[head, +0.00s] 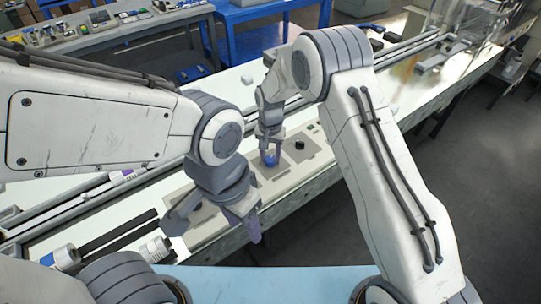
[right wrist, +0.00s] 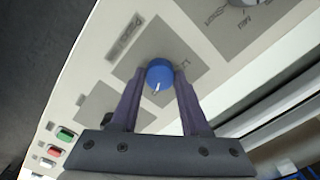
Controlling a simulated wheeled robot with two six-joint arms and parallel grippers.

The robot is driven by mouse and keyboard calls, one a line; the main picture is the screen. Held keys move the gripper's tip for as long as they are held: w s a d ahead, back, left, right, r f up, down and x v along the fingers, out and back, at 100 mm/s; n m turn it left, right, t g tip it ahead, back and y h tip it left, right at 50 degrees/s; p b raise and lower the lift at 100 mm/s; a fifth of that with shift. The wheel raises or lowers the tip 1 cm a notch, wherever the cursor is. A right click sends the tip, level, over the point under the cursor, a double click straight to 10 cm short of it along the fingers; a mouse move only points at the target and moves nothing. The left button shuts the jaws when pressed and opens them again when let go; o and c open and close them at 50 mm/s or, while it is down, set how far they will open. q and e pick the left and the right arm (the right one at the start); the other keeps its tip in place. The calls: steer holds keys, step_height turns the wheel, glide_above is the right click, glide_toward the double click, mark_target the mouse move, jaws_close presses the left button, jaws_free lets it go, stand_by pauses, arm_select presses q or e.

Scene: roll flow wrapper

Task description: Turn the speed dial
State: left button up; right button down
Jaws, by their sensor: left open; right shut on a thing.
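A round blue dial (right wrist: 159,72) with a white pointer mark sits on a dark grey square of the control panel (head: 283,184). In the head view the blue dial (head: 270,158) shows below my right gripper (head: 269,147). In the right wrist view the fingers of my right gripper (right wrist: 159,88) are on both sides of the dial, shut on it. The lettering beside it is too small to read surely. My left gripper (head: 213,222) is open and empty, over the front part of the panel, apart from the dial.
A black knob (head: 299,145) is on the panel right of the blue dial. Green (right wrist: 65,133) and red (right wrist: 55,151) buttons line the panel edge. Conveyor rails run along the long white machine. A blue table (head: 263,14) stands behind.

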mark_target(270, 159)
steer(key=shift+r, duration=0.1)
steer(key=shift+c, duration=1.9)
jaws_free()
step_height(270, 159, up, 10)
steer(key=b, duration=0.1)
steer(key=shift+r+b, duration=0.2)
steer(key=shift+b, duration=0.15)
